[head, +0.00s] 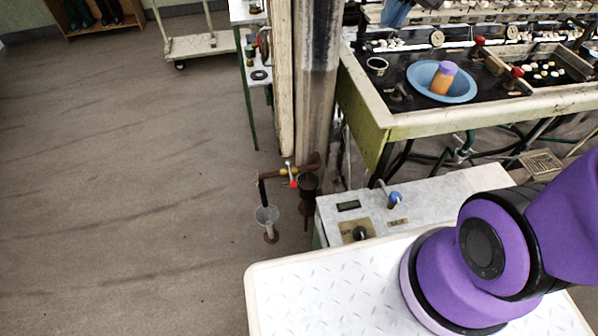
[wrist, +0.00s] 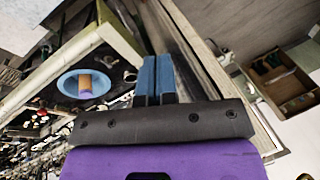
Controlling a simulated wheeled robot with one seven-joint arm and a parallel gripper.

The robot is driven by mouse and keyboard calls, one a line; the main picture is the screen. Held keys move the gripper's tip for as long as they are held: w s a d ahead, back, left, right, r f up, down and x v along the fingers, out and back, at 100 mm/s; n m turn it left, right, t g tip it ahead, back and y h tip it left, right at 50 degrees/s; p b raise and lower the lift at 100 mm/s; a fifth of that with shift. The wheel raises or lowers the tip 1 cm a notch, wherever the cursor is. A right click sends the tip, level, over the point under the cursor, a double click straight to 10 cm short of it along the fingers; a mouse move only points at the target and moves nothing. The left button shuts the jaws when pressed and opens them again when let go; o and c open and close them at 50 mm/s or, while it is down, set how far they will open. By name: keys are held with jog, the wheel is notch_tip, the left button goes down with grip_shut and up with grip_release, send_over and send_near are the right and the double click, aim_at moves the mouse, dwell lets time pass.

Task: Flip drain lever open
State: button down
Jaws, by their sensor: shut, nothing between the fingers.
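In the head view a small valve with a red-tipped lever (head: 293,183) sits on a brass pipe (head: 285,173) beside the grey post. A blue-knobbed lever (head: 395,197) stands on the white control box (head: 440,203). I cannot tell for certain which of these is the drain lever. My gripper (wrist: 155,80) shows only in the wrist view; its blue fingers are together, with nothing between them. Neither lever can be made out in the wrist view.
A basin bench (head: 445,122) with a blue bowl (head: 427,78) and an orange-and-purple bottle (head: 441,80) stands at upper right. The post (head: 315,90) rises beside the pipe. A cart (head: 200,45) is at the back. The floor at left is clear.

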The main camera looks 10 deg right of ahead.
jog(key=w+a+f+m+g+y, duration=0.1)
jog(key=w+a+f+m+y, duration=0.15)
jog(key=w+f, duration=0.75)
jog(key=w+a+f+m+g+y, duration=0.1)
jog(key=w+f+m, duration=0.45)
jog(key=f, duration=0.85)
jog(key=m+y, duration=0.2)
jog(key=m, duration=0.5)
send_near(291, 174)
jog(key=d, duration=0.1)
jog(key=d+r, duration=0.1)
jog(key=shift+s+d+r+g+h, duration=0.1)
jog(key=shift+d+r+g+h, duration=0.1)
jog(key=shift+d+g+h, duration=0.15)
jog(key=shift+a, duration=0.1)
jog(key=x, duration=1)
